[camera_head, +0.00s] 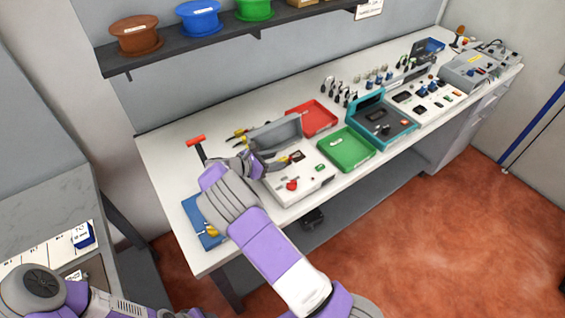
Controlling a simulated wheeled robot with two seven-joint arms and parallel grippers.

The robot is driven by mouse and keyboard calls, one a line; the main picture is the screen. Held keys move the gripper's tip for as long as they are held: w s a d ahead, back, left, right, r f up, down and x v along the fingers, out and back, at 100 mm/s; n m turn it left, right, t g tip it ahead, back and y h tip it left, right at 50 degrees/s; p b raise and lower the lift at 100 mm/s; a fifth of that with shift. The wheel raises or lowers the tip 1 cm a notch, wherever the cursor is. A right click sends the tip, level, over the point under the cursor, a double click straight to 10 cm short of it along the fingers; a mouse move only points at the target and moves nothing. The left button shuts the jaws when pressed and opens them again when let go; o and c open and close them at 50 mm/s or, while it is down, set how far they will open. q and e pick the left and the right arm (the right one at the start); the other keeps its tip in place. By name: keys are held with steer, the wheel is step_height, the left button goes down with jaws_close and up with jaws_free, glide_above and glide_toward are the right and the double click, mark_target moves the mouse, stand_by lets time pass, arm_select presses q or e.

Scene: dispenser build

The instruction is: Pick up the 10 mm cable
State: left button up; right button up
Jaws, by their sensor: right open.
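My right arm reaches over the long white workbench, and my right gripper (262,162) is open at the enclosure with the red knob (291,185). I cannot see anything between its fingers. No cable can be told for certain as the 10 mm one. Several dark looped pieces (340,92) stand in a row at the back of the bench, too small to identify. On the side table at the lower left, a small blue block (84,236) lies beside a white label card whose print is hard to read. Part of my left arm shows at the lower left; its gripper is out of view.
A red tray (313,118), a green tray (344,150) and a teal case (380,128) stand on the bench. A blue tray (201,222) is partly hidden by my arm. A shelf with brown (136,36), blue (199,19) and green spools hangs above. Open floor lies in front.

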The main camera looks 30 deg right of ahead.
steer(key=shift+x, duration=0.95)
steer(key=shift+c, duration=0.2)
jaws_close()
